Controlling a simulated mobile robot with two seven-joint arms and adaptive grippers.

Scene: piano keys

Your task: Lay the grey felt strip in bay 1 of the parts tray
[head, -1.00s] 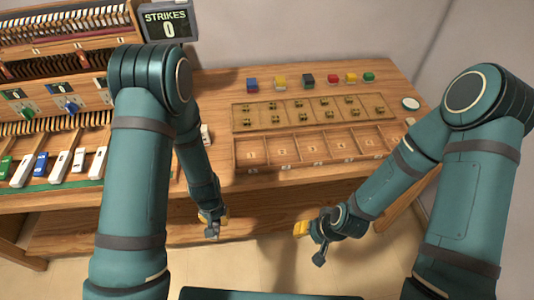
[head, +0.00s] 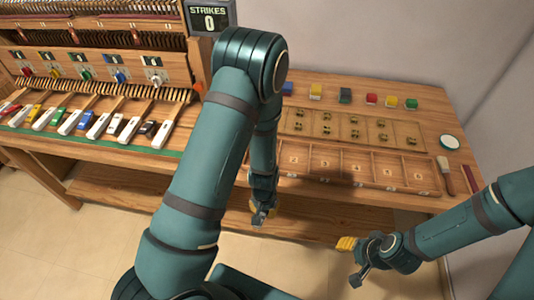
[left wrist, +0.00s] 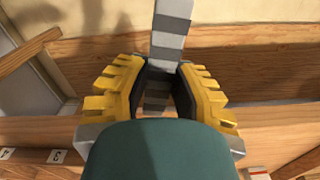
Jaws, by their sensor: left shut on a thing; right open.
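The grey felt strip (left wrist: 172,40), banded light and dark grey, stands out from between the yellow fingers of my left gripper (left wrist: 157,95) in the left wrist view. That gripper is shut on it. In the head view my left gripper (head: 262,213) hangs in front of the bench, just short of the parts tray (head: 350,181). The tray is wooden with numbered bays; bays 2 to 6 show. Bay 1, at its left end, is mostly hidden behind my left arm. My right gripper (head: 350,262) is open and empty, out in front of the bench and right of the left gripper.
A board with brass fittings (head: 350,128) lies behind the tray, and several coloured blocks (head: 371,99) stand behind that. A brush (head: 445,175) and a white round disc (head: 450,142) are to the right. The piano keys (head: 98,126) and strikes display (head: 209,18) are at left.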

